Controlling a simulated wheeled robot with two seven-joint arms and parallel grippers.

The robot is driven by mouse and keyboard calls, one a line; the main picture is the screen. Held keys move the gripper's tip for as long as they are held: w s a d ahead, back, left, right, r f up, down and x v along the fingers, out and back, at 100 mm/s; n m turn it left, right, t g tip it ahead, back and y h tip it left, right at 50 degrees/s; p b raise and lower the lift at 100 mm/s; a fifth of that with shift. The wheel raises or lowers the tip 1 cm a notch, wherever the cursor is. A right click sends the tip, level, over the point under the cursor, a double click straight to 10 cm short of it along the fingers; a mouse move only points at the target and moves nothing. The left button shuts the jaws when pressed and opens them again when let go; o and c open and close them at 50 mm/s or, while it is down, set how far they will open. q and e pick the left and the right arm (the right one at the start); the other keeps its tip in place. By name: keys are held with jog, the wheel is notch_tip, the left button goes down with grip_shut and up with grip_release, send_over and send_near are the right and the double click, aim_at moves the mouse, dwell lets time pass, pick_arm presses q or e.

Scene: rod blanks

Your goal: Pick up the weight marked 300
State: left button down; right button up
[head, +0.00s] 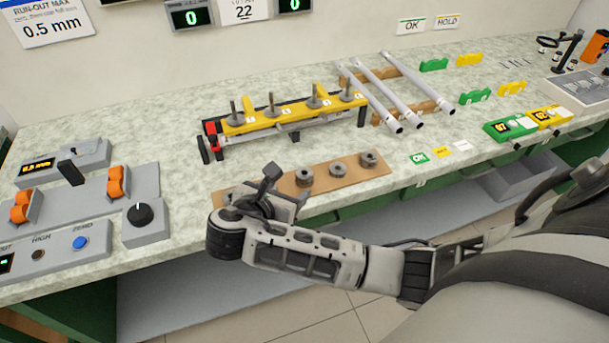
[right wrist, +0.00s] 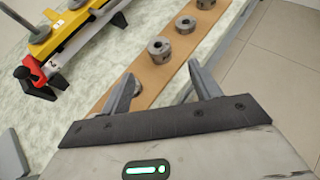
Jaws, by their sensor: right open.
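Three round grey weights show in a row on a brown strip (head: 352,181): a left one (head: 304,177), a middle one (head: 337,170) and a right one (head: 369,159). Their markings are too small to read, so I cannot tell which is 300. My right gripper (head: 285,186) is open over the left part of the strip, left of these weights. In the right wrist view its fingers (right wrist: 162,78) are apart, with the nearest clear weight (right wrist: 160,48) just beyond them. The strip's left part is partly hidden by the gripper. My left gripper is not in view.
A yellow fixture (head: 290,116) with several upright pegs stands behind the strip. Metal tubes (head: 392,92) lie on a wooden rack to its right. A control panel with orange switches (head: 118,182) and a black knob (head: 140,214) is at the left. The counter's front edge runs close by.

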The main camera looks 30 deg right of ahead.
aim_at(306, 172)
jog(key=x, duration=0.5)
jog(key=shift+w+d, duration=0.15)
jog(key=shift+r+x, duration=0.15)
jog(key=shift+x, duration=1.15)
jog(key=shift+r+x, duration=0.1)
jog(key=shift+x, duration=1.25)
jog(key=shift+w+d+r, duration=0.1)
jog(key=c, duration=1.1)
jog(key=shift+c, duration=0.7)
jog(key=shift+r, duration=0.1)
